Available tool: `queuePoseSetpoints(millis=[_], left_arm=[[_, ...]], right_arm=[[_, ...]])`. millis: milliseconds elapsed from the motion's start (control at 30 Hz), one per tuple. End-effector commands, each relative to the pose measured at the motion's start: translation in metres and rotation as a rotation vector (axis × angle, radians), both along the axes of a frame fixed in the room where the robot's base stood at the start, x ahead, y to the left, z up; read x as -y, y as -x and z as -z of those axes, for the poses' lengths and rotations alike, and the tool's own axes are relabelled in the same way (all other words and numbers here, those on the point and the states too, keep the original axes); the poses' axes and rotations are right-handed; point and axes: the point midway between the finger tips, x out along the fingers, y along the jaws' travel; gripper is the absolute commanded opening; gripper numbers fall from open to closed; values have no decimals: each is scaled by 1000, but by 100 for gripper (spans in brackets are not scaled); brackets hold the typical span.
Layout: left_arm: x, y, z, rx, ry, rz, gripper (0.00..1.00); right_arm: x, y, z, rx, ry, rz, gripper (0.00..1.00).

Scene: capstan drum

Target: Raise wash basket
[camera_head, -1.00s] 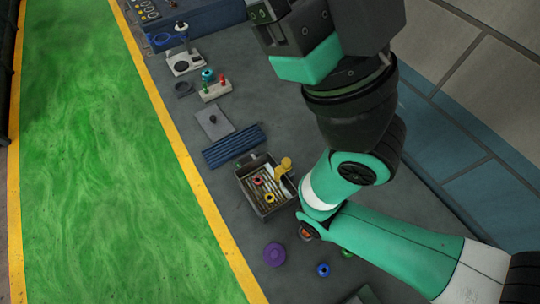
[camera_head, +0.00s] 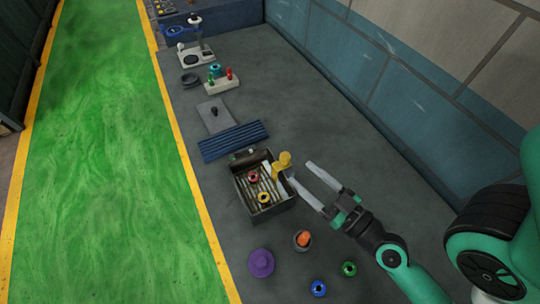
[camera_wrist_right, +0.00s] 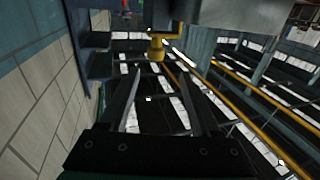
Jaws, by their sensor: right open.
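The wash basket (camera_head: 247,197) is a dark tank with a slatted wire rack inside, in the middle of the bench. A red ring (camera_head: 252,177) and a yellow ring (camera_head: 264,197) lie on the rack. A yellow crank handle (camera_head: 283,161) stands at its right side; a yellow knob on a stem shows in the right wrist view (camera_wrist_right: 156,48). My right gripper (camera_head: 300,173) is open and empty, its two pale fingers just right of the handle and apparently apart from it. Its fingers also show in the right wrist view (camera_wrist_right: 158,82). My left gripper is out of view.
A blue ribbed mat (camera_head: 233,141), a grey plate (camera_head: 218,112) and a peg block (camera_head: 222,85) lie behind. A purple disc (camera_head: 261,263), an orange piece (camera_head: 303,239), a blue ring (camera_head: 318,288) and a green ring (camera_head: 349,268) are in front. The bench right of the mat is clear.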

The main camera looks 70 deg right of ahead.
Motion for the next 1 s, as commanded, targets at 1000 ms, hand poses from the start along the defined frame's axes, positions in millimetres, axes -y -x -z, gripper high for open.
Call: queuePoseSetpoints(millis=[1000], left_arm=[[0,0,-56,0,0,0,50]], right_arm=[[50,-93,8,-17,-9,25,64]])
